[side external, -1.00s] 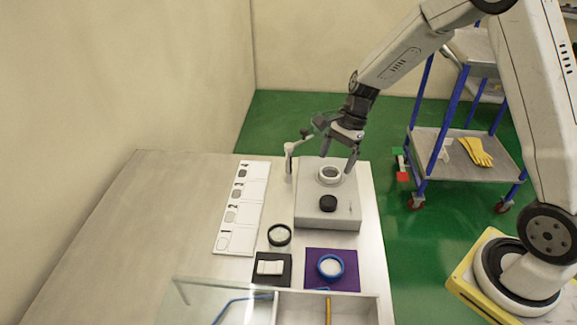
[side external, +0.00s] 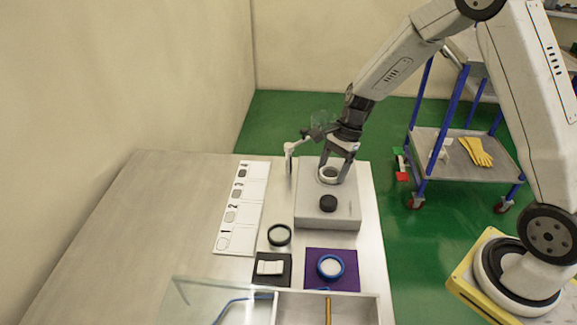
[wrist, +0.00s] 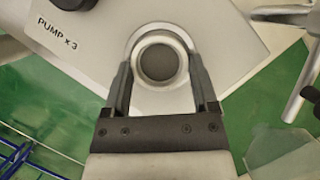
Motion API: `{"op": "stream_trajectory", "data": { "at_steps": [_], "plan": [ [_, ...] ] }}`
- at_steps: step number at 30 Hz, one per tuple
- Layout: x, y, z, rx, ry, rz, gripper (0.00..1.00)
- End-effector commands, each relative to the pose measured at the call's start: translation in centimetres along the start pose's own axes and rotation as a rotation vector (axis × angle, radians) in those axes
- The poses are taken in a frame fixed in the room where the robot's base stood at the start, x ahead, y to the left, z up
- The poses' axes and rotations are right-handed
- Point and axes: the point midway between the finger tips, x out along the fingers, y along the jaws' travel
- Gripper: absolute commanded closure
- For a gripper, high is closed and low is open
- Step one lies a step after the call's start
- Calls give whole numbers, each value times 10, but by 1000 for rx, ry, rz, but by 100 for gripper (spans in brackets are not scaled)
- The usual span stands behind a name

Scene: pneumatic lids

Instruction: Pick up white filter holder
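The white filter holder (side external: 328,180) is a round ring with a dark centre. It sits at the far end of the pale grey box (side external: 312,212). In the wrist view the filter holder (wrist: 160,86) lies between the two fingers. My gripper (side external: 334,172) is lowered over it, one finger on each side. In the wrist view my gripper (wrist: 161,64) is open astride the ring. The fingertips are close to its rim; I cannot tell whether they touch it.
A black knob (side external: 328,203) stands on the box, marked "PUMP x 3" in the wrist view. A slim metal stand (side external: 289,160) rises just left of the box. A dark ring (side external: 279,235), a black mat (side external: 259,280) and a purple mat (side external: 314,283) with a blue ring (side external: 330,266) lie nearer.

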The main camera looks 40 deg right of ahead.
Motion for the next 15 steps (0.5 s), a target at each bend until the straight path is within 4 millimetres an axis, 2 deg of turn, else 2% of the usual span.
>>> {"op": "stream_trajectory", "data": {
  "at_steps": [1, 2, 15],
  "plan": [
    [0, 0, 0, 0, 0, 0, 73],
    [0, 0, 0, 0, 0, 0, 81],
    [-5, 0, 2, 0, -1, 0, 81]
  ]
}}
